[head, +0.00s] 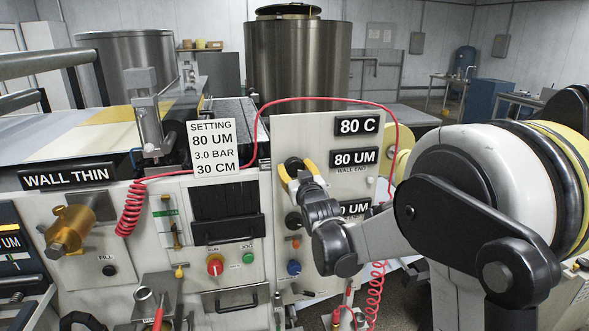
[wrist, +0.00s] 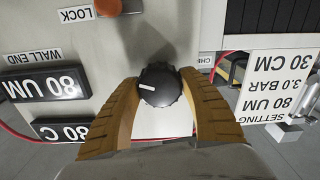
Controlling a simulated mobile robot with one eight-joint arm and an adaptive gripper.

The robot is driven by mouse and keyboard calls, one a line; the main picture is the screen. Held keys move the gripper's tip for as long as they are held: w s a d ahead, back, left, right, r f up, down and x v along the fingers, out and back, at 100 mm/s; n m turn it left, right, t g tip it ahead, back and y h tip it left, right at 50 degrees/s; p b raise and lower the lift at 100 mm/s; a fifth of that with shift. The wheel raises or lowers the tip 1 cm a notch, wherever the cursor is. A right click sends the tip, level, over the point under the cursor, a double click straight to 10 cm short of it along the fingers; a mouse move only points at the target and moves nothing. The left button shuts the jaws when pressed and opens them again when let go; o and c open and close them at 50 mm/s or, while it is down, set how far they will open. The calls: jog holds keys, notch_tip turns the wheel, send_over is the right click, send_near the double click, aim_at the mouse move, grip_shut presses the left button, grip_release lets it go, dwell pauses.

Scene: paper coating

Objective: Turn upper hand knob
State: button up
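The upper hand knob (wrist: 160,84) is a dark, ridged round knob with a white mark pointing roughly sideways. It sits on the pale panel (head: 325,128), left of the "80 UM" wall end display (head: 355,158). My gripper (head: 293,168) is at the knob, its yellow-brown fingers on either side of it. In the wrist view, which is upside down, both fingertips of my gripper (wrist: 160,78) appear to press against the knob's sides. In the head view the knob is mostly hidden by the fingers.
A dark lower knob (head: 293,221) and a blue knob (head: 294,267) are below on the same panel. A red coiled hose (head: 133,205) arches over the panel. A setting sign (head: 214,148) reads 80 UM, 3.0 BAR, 30 CM. An orange button (wrist: 108,7) shows near the "LOCK" label.

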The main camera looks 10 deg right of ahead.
jog(key=shift+n, duration=0.3)
jog(key=shift+c, duration=0.3)
jog(key=n, duration=0.2)
jog(key=shift+n, duration=2.6)
jog(key=o, duration=1.2)
